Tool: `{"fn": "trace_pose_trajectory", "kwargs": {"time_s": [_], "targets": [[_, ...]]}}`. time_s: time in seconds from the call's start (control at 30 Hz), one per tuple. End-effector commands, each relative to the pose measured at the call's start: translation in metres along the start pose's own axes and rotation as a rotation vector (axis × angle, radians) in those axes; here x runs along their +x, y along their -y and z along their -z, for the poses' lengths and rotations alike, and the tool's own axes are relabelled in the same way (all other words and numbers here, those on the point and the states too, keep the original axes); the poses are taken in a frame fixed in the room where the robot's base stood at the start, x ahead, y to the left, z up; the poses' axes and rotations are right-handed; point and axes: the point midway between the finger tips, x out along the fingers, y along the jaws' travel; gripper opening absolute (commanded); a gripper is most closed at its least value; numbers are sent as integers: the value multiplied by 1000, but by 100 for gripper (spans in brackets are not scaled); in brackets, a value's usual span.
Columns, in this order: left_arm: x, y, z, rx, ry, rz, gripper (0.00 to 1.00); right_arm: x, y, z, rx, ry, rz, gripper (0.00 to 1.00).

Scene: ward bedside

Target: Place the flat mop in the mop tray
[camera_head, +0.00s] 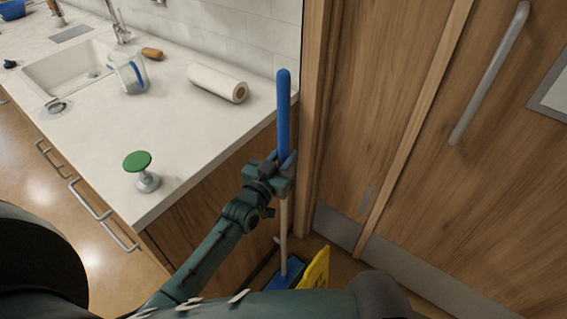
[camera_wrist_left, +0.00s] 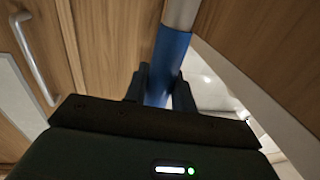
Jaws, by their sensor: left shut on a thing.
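The flat mop stands upright beside the end of the counter, with a blue grip (camera_head: 283,115) at the top of a pale pole. Its blue head (camera_head: 286,272) is low near the floor, partly hidden by my arm. My left gripper (camera_head: 284,166) is shut on the mop handle at the lower part of the blue grip. In the left wrist view the blue grip (camera_wrist_left: 167,65) sits between the two fingers (camera_wrist_left: 160,88). A yellow object (camera_head: 316,270) stands right of the mop head, mostly hidden; I cannot tell if it is the mop tray. My right gripper is not in view.
A white counter (camera_head: 190,135) on the left holds a paper towel roll (camera_head: 217,83), a clear jug (camera_head: 129,72), a green-topped stamp-like object (camera_head: 141,170) and a sink (camera_head: 68,68). A wooden door (camera_head: 480,150) with a long handle closes off the right side, close to the mop.

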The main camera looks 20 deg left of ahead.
Motion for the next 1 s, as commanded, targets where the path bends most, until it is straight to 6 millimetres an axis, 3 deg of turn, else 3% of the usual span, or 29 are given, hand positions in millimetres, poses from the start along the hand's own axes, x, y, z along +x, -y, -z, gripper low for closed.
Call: {"fn": "trace_pose_trajectory", "kwargs": {"time_s": [0.13,0.5,0.53,0.8,1.0], "targets": [[0,0,-16,1,-4,0,0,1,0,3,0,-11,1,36],[0,0,-21,0,-5,0,0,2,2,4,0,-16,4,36],[0,0,-23,0,0,0,27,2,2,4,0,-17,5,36],[0,0,-22,0,0,0,48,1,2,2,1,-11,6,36],[0,0,-22,0,0,0,48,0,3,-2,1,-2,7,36]]}}
